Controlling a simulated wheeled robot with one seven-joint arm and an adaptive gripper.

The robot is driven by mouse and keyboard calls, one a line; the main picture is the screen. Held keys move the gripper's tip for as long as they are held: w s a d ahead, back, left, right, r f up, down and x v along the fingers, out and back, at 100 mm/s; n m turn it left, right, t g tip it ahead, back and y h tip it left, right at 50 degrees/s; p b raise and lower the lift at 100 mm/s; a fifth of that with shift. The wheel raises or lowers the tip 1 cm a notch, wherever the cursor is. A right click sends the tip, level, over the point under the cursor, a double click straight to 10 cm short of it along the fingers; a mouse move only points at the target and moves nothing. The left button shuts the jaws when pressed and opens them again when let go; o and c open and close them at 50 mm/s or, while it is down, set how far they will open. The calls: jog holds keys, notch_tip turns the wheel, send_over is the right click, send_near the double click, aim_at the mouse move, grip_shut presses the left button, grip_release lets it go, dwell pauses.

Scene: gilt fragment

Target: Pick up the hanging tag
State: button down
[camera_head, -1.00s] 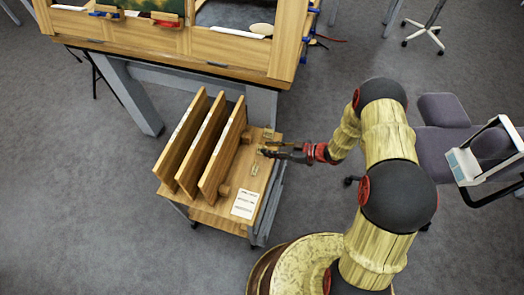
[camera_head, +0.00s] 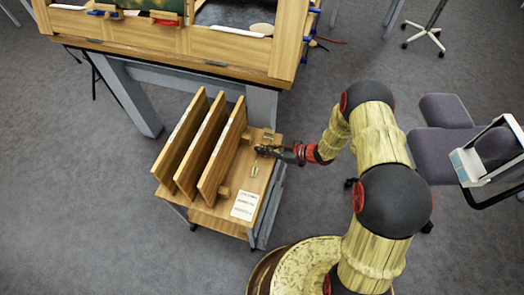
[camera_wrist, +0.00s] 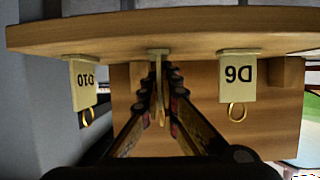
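In the wrist view, a pale tag (camera_wrist: 158,92) hangs from a small mount under a wooden board, with a brass ring at its far end. It shows almost edge-on, and its lettering cannot be read. My gripper (camera_wrist: 163,74) has its two dark fingers drawn close together on either side of this tag, gripping it near the mount. Tag D10 (camera_wrist: 83,82) hangs to its left and tag D6 (camera_wrist: 237,79) to its right, both reading upside down. In the head view my gripper (camera_head: 260,151) is at the cart's right part and hides the held tag.
The wooden cart (camera_head: 215,215) carries several upright boards (camera_head: 222,150) left of my gripper, plus a printed white card (camera_head: 244,205). A large wooden workbench (camera_head: 235,60) stands behind. A purple chair (camera_head: 445,150) is at the right. Grey floor is open at the left.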

jog(key=shift+r, duration=0.1)
dwell(0.3)
jog(key=shift+r+p, duration=0.5)
jog(key=shift+r, duration=0.1)
notch_tip(320, 180, up, 3)
jog(key=shift+s+f+p, duration=0.15)
jog(key=shift+f+p, duration=0.05)
jog(key=shift+p, duration=0.6)
jog(key=s+d+r+p, duration=0.1)
jog(key=s+r+p, duration=0.2)
jog(key=s+r, duration=0.3)
jog(key=s+d+r+p, duration=0.2)
jog(key=s+r, duration=0.1)
jog(key=s, duration=0.4)
jog(key=w+d+m+t+h, duration=0.7)
jog(key=w+d+m, duration=0.2)
jog(key=d, duration=0.1)
jog(key=d+r+m+t+h, duration=0.2)
jog(key=d+r+m+h, duration=0.2)
jog(key=d+h, duration=0.15)
jog(key=shift+m, duration=0.3)
jog(key=a+r, duration=0.1)
jog(key=w+a+r, duration=0.1)
jog(key=r, duration=0.1)
jog(key=shift+r, duration=0.2)
